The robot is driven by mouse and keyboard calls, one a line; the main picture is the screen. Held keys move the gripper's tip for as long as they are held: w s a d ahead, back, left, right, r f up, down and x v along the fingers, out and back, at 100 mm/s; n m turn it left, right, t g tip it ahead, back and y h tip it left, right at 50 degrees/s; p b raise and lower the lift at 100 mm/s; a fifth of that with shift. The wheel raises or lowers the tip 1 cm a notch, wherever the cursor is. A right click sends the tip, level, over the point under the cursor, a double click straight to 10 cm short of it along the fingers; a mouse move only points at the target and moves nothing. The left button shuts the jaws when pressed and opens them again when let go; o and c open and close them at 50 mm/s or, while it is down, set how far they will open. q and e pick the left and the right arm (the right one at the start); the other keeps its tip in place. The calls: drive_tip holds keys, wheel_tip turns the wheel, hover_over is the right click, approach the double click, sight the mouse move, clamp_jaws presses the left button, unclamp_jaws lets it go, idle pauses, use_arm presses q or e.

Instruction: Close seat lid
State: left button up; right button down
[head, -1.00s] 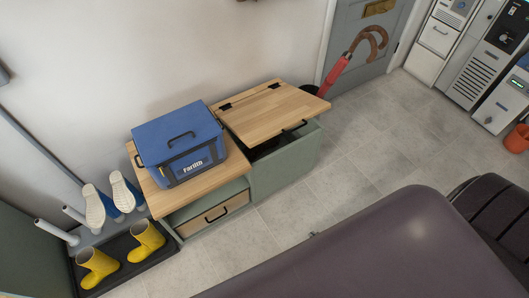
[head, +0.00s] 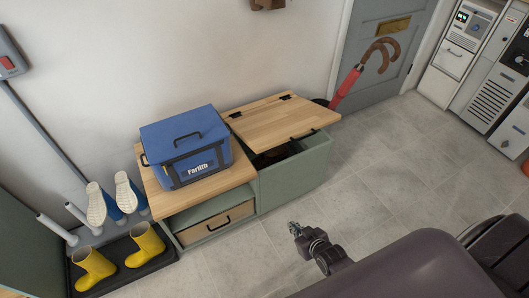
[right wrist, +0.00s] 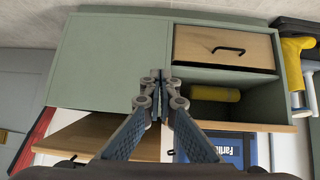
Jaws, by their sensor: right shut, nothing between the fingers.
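The wooden seat lid (head: 280,122) is hinged at the back of the green seat box (head: 298,172). It stands slightly raised, with a dark gap under its front edge and a black handle (head: 304,134) at its front. In the right wrist view the lid (right wrist: 95,130) shows at lower left, below the box's green front (right wrist: 110,60). My right gripper (head: 294,229) is shut and empty, in front of the box and apart from it. Its closed fingers also show in the wrist view (right wrist: 160,78). My left gripper is out of view.
A blue cooler (head: 185,145) stands on the fixed wooden top left of the lid. Below it are an open shelf and a drawer (head: 215,222). Yellow boots (head: 145,243) stand at lower left. A red umbrella (head: 346,88) leans right of the box.

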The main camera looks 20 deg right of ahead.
drive_tip(key=w+r+t+b, duration=0.35)
drive_tip(key=w+r, duration=0.25)
drive_tip(key=w, duration=0.2)
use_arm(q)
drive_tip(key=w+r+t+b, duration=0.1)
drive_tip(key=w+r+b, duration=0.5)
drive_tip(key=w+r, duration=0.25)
use_arm(e)
wheel_tip(320, 180, up, 17)
drive_tip(key=t+y+b, duration=0.1)
drive_tip(key=t+b, duration=0.1)
drive_tip(key=t, duration=0.3)
hover_over(265, 147)
drive_tip(key=shift+w+a+g, duration=0.1)
drive_tip(key=shift+a+g, duration=0.15)
drive_tip(key=shift+a, duration=0.15)
drive_tip(key=shift+s+d+f, duration=0.1)
drive_tip(key=shift+s+f, duration=0.2)
drive_tip(key=shift+f, duration=0.3)
drive_tip(key=shift+s+f, duration=0.3)
drive_tip(key=shift+f, duration=0.3)
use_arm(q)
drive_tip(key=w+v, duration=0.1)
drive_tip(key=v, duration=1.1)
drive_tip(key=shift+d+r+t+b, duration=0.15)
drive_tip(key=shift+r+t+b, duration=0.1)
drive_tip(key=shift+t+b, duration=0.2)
use_arm(e)
drive_tip(key=shift+s+f, duration=0.35)
drive_tip(key=shift+f, duration=0.3)
